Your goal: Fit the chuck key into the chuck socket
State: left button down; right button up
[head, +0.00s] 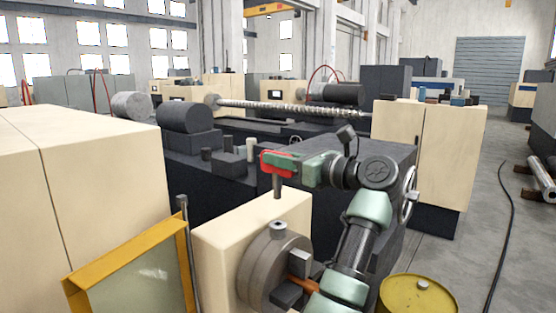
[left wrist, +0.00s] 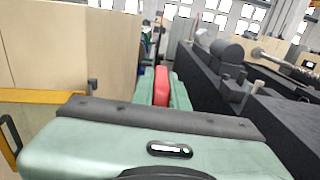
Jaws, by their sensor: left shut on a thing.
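The chuck key has a red handle (head: 270,161) and a grey shank (head: 278,187) that points down, roughly upright. My left gripper (head: 279,163) is shut on the red handle. The handle also shows in the left wrist view (left wrist: 161,86), between the green fingers; the shank is hidden there. The grey round chuck (head: 258,271) is at the lower middle of the head view. Its socket (head: 278,229) is a light grey collar on the chuck's top. The shank's tip appears above the socket, with a visible gap between them. My right gripper is not in view.
A cream headstock (head: 222,245) stands behind the chuck. A yellow-framed guard (head: 128,262) is at the left, and a yellow barrel (head: 418,294) is at the lower right. A dark lathe bed with blocks on it (head: 229,164) lies behind. Open floor is at the right.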

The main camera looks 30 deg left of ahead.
aim_at(281, 182)
pick_arm(q)
jog(key=f+b, duration=0.2)
jog(key=f, duration=0.1)
jog(key=shift+d+f+b, duration=0.2)
jog(key=shift+f+b, duration=0.05)
jog(key=shift+b, duration=0.1)
jog(key=shift+a+f+b, duration=0.15)
jog(key=shift+f+b, duration=0.55)
jog(key=shift+f, duration=0.2)
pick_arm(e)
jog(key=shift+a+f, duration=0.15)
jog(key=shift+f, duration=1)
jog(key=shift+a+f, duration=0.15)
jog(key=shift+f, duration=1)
pick_arm(q)
jog(key=shift+b, duration=0.3)
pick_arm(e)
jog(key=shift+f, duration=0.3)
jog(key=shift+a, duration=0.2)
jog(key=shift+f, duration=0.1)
pick_arm(q)
jog(key=shift+b, duration=0.4)
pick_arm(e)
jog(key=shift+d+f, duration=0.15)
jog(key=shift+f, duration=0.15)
pick_arm(q)
jog(key=shift+f, duration=0.15)
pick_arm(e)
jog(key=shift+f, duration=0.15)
